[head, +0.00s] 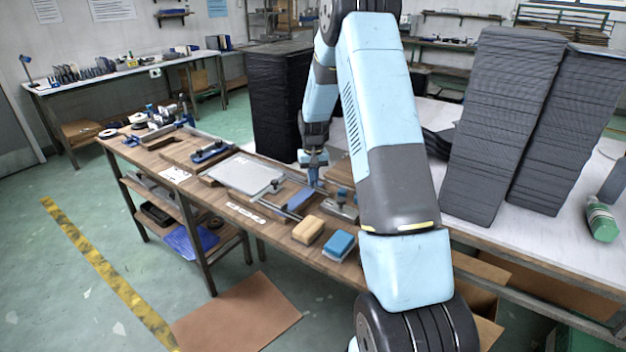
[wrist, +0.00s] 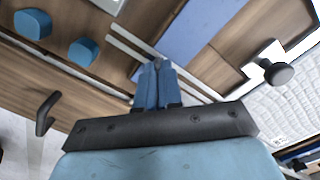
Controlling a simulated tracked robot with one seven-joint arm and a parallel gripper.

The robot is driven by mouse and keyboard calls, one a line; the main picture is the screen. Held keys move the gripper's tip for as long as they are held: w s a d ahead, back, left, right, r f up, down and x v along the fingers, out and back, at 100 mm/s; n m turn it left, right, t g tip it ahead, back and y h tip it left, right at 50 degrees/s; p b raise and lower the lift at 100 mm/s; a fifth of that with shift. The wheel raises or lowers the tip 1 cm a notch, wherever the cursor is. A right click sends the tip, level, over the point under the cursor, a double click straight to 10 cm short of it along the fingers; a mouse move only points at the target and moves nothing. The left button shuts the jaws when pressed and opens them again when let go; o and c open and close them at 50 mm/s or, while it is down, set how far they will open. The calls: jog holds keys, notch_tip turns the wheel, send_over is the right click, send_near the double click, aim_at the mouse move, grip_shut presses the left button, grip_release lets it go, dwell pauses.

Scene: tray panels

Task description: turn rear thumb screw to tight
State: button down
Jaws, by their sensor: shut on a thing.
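My gripper (head: 314,178) points down at the workbench, at the far end of two metal rails beside a blue panel (head: 298,200). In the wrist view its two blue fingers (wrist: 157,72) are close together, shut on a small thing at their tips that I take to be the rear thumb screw. The fingers hide most of it, so its turn angle cannot be read. The blue panel (wrist: 205,28) lies just beyond the fingertips there. A dark round knob (wrist: 278,73) on a pale bracket stands to the right, apart from the fingers.
A pale plate (head: 240,173) lies left of the rails on the bench. A tan block (head: 308,230) and a blue block (head: 341,245) sit near the front edge. Tall dark stacks (head: 503,125) stand on the right table. A black stack (head: 277,100) stands behind the bench.

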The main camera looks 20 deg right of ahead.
jog(key=m, duration=0.4)
jog(key=shift+m, duration=0.3)
jog(key=m, duration=0.4)
jog(key=shift+m, duration=0.3)
jog(key=c, duration=1.3)
grip_release()
notch_tip(320, 180, up, 14)
jog(key=shift+f, duration=0.15)
